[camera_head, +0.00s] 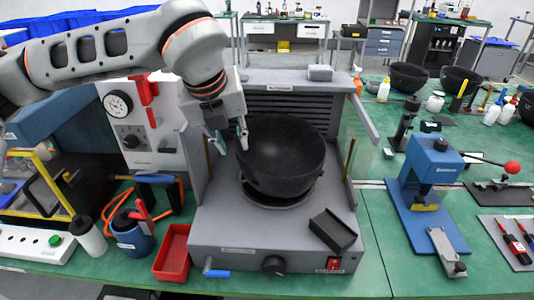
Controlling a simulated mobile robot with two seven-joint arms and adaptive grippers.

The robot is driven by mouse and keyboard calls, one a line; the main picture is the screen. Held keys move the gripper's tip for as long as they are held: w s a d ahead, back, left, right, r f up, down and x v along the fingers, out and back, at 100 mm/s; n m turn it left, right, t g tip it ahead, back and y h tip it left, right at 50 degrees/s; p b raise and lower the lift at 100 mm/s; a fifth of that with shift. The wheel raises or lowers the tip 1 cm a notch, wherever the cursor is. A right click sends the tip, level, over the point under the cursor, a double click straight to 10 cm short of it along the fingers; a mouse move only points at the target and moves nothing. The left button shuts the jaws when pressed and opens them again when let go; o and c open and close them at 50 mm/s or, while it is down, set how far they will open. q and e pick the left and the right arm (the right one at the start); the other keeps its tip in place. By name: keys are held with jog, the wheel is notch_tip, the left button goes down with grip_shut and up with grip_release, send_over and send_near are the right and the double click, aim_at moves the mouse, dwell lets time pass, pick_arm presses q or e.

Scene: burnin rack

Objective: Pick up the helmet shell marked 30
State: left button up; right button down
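A black, bowl-shaped helmet shell (288,160) sits open side up on a round support on the grey bench machine in the middle. I cannot read any number on it. My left gripper (229,140) comes down from the upper left at the shell's left rim. Its two fingers are apart, with the right finger near the rim and the left finger outside the shell. I cannot tell whether either finger touches it. More dark shells stand at the back right, one left (408,77) and one right (461,82), with no readable marks. My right gripper is out of view.
The grey machine (228,235) has upright posts beside the shell and a small black box (333,231) at front right. A red tray (172,254) and a blue cup (132,236) stand left. A blue press (432,185) stands right. Green table is bare between machine and press.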

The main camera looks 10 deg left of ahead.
pick_arm(q)
jog(key=x, duration=0.4)
jog(key=w+x, duration=0.1)
jog(key=x, duration=0.3)
jog(key=shift+a+r, duration=0.1)
jog(key=shift+r, duration=0.1)
grip_shut()
